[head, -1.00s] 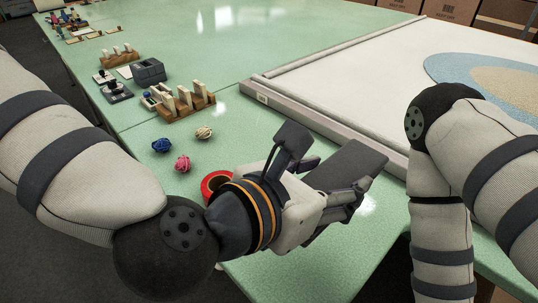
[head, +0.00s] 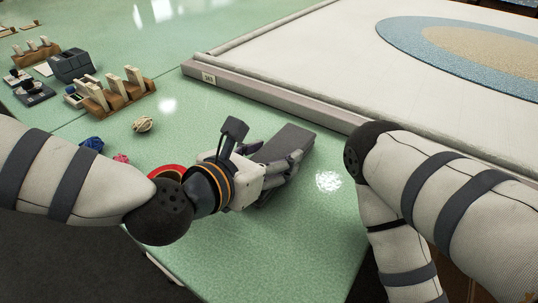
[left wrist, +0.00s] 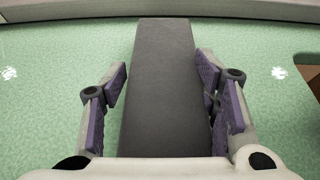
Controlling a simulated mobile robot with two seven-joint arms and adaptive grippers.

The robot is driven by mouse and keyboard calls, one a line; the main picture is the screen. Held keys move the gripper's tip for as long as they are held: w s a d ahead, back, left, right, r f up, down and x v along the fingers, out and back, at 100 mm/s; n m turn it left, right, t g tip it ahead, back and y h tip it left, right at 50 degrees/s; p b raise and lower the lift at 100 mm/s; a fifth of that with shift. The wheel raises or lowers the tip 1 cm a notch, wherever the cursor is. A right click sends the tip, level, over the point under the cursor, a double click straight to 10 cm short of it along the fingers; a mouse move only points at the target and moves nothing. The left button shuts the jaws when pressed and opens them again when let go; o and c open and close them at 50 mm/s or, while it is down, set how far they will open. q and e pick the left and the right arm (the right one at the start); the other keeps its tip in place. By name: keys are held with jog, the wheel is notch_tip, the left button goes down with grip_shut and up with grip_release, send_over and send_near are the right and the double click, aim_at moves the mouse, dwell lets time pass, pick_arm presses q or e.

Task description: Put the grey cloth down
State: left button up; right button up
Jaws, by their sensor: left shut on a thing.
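The grey cloth (head: 290,143) is a dark, flat folded strip in my left gripper (head: 266,157), over the green table beside the frame rail. In the left wrist view the cloth (left wrist: 163,95) runs straight out between the two purple-padded fingers, its far end pointing to the rail. The left gripper is shut on it. I cannot tell whether the cloth touches the table. My right forearm hangs at the right, and its gripper is out of view.
The green table (head: 300,225) is clear in front of the cloth. A white tufting frame (head: 290,92) fills the back right. A red ring (head: 168,172), yarn balls (head: 143,124) and wooden racks (head: 118,101) stand to the left.

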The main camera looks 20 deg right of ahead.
pick_arm(q)
jog(key=o, duration=1.2)
jog(key=shift+r, duration=0.2)
jog(key=p+v, duration=0.1)
jog(key=v, duration=1.1)
pick_arm(e)
jog(key=shift+w+r+t, duration=0.3)
jog(key=shift+w+r, duration=0.4)
jog(key=shift+r, duration=0.05)
pick_arm(q)
jog(key=shift+f, duration=0.1)
